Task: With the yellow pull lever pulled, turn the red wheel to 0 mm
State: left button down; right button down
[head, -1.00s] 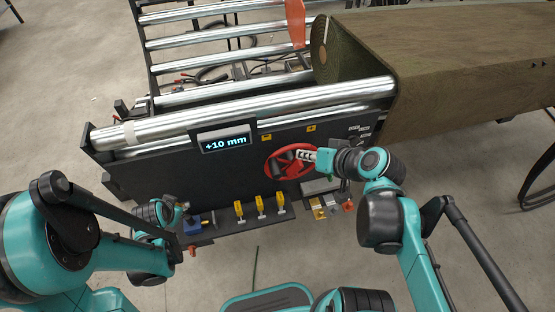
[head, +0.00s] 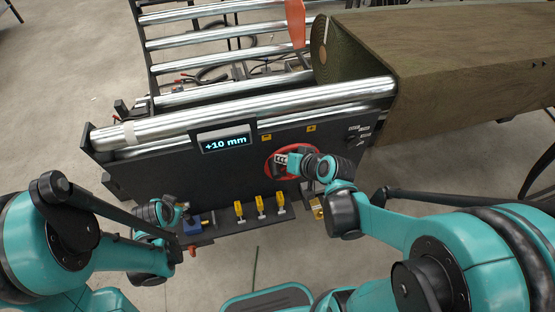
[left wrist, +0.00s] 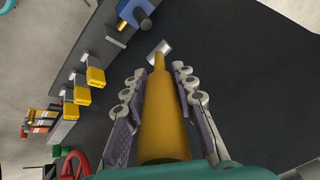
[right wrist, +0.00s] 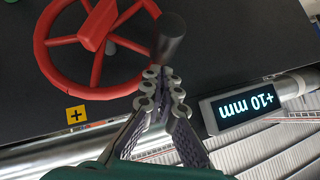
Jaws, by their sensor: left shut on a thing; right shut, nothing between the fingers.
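The red wheel (head: 269,165) is on the front of the dark machine panel, partly covered by my right gripper in the head view. In the right wrist view the wheel (right wrist: 95,30) shows its spokes and a dark knob (right wrist: 170,38) near its rim. My right gripper (right wrist: 161,74) is shut and empty, its fingertips close beside the knob; I cannot tell whether they touch. The display (head: 226,141) reads +10 mm. My left gripper (left wrist: 160,72) is shut on the yellow pull lever (left wrist: 164,125), with a finger on each side. The lever is hard to make out in the head view.
Several small yellow-topped levers (head: 260,205) stand on the ledge below the panel, with a blue block (head: 193,226) to their left. Yellow plus (head: 311,128) and minus (head: 266,137) labels sit above the wheel. Metal rollers and a turf roll (head: 340,55) lie behind.

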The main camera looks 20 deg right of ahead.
aim_at(271, 165)
jog(key=shift+a+f, duration=0.15)
jog(key=shift+f, duration=0.2)
jog(key=shift+a+f, duration=0.1)
jog(key=shift+a, duration=0.05)
jog(key=shift+s+a+f+n+h, duration=0.1)
jog(key=shift+a+f+n+h, duration=0.25)
jog(key=shift+a+h, duration=0.2)
jog(key=shift+a+f+n+h, duration=0.25)
jog(key=shift+a+f+h, duration=0.2)
jog(key=shift+a, duration=0.1)
jog(key=a+f+n+h, duration=0.1)
jog(key=a+f+h, duration=0.1)
jog(key=shift+f+h, duration=0.25)
jog(key=shift+h, duration=0.05)
jog(key=shift+a+f, duration=0.2)
jog(key=shift+f, duration=0.55)
jog(key=shift+a+f, duration=0.2)
jog(key=shift+f, duration=0.5)
